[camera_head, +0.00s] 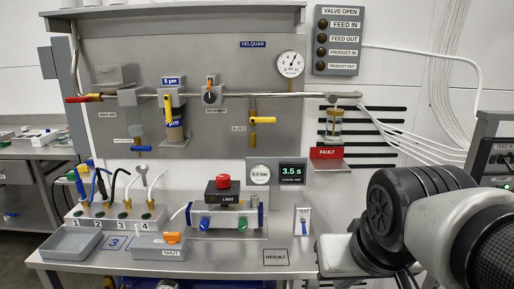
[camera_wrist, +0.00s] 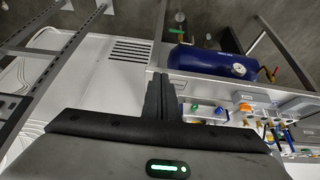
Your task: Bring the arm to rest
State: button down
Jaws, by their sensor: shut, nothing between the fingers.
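In the head view my arm comes in from the lower right, with a black joint and light grey links. My gripper is outside that view. In the wrist view my gripper (camera_wrist: 160,85) shows at the centre, its two dark fingers together with nothing between them.
The steel bench (camera_head: 200,255) carries a numbered block (camera_head: 115,215), a grey tray (camera_head: 70,242) and a red-button box (camera_head: 223,190). Above it runs a pipe with yellow-handled valves (camera_head: 262,120) and a gauge (camera_head: 291,64). A red FAULT sign (camera_head: 328,153) hangs near my arm.

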notch_tip(320, 180, up, 18)
jog(key=s+p, duration=0.2)
jog(key=p, duration=1.6)
jog(key=shift+s+a+r+p, duration=0.15)
jog(key=shift+s+p, duration=0.15)
